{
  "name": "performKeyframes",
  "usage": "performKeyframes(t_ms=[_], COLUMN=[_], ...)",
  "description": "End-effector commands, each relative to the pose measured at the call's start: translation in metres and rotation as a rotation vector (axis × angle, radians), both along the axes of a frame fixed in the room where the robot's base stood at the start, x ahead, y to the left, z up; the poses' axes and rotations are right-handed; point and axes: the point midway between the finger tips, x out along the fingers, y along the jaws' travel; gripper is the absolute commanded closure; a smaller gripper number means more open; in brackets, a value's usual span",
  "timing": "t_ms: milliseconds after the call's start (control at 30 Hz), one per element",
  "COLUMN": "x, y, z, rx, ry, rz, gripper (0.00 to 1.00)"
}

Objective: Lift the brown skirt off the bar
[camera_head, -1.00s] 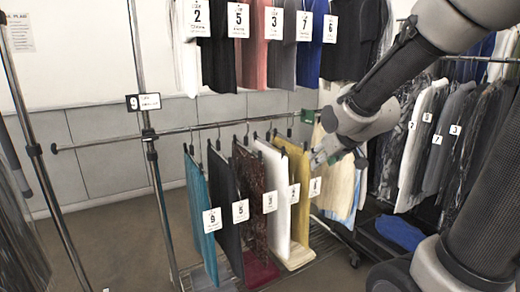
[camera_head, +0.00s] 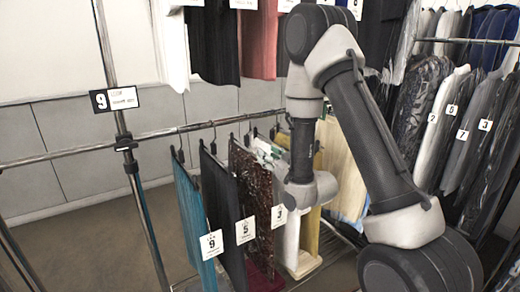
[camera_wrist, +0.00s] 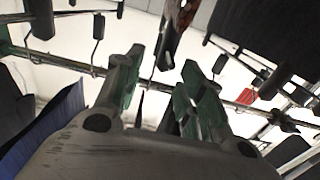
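The brown skirt (camera_head: 252,190), dark reddish-brown and patterned, hangs from the lower bar (camera_head: 180,129) by a dark hanger. A tag marked 3 (camera_head: 279,216) hangs at its right edge. My gripper is mostly hidden by my arm in the head view. Greenish parts, apparently its fingers, show beside the top of the brown skirt. In the wrist view my gripper (camera_wrist: 158,88) is open, with green-padded fingers apart and nothing visibly held. The bar crosses behind the fingers. A dark piece with reddish patches (camera_wrist: 175,30), probably the brown skirt or its hanger, lies just beyond them.
A black skirt (camera_head: 222,200) and a teal skirt (camera_head: 192,210) hang to the left. White and yellow garments (camera_head: 345,165) hang to the right, partly behind my arm. A rack post (camera_head: 130,165) stands left. More garments hang above and at right.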

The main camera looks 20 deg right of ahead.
Motion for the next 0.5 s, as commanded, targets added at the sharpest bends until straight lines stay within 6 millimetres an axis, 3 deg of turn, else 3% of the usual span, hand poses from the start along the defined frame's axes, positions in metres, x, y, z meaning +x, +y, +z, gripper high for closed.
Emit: performKeyframes(t_ms=[500], x=[0.058], y=[0.019], z=[0.001], rx=[0.001], ry=[-0.002], rz=[0.0], gripper=[0.61])
